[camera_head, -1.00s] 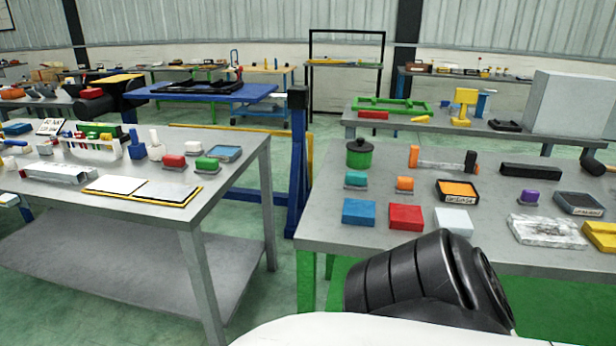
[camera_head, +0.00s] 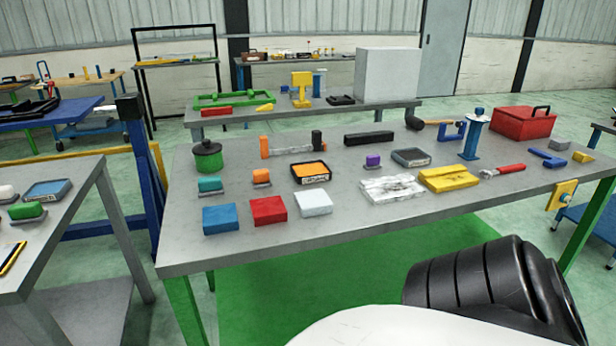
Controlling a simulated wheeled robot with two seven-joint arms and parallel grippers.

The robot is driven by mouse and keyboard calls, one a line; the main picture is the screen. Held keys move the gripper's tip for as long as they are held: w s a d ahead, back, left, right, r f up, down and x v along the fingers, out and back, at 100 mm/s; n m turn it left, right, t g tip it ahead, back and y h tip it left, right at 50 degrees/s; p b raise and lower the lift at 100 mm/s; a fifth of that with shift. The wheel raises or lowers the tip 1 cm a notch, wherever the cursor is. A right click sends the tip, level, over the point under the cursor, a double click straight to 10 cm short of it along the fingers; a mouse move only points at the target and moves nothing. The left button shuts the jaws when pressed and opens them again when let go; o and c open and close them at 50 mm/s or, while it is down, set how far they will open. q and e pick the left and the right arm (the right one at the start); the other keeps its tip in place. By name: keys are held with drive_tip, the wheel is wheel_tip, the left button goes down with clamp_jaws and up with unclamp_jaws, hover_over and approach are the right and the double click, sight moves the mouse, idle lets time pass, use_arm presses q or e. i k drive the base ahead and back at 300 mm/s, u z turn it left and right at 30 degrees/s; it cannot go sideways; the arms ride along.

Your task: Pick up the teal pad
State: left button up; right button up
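A small teal pad (camera_head: 210,184) sits on a grey holder near the left end of the grey-topped table (camera_head: 340,222). It is in front of a green lidded pot (camera_head: 208,157), behind a blue block (camera_head: 221,218) and left of an orange pad (camera_head: 261,176). Nothing covers it. Neither of my grippers shows in the head view. A black, ribbed part of my own arm fills the lower right, apart from the teal pad.
Red (camera_head: 268,210) and white (camera_head: 314,203) blocks lie along the front edge, with an orange-topped tray (camera_head: 311,172) behind. Another table (camera_head: 60,221) stands at left, with a floor gap between.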

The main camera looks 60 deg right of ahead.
sight(210, 186)
drive_tip(key=z, duration=2)
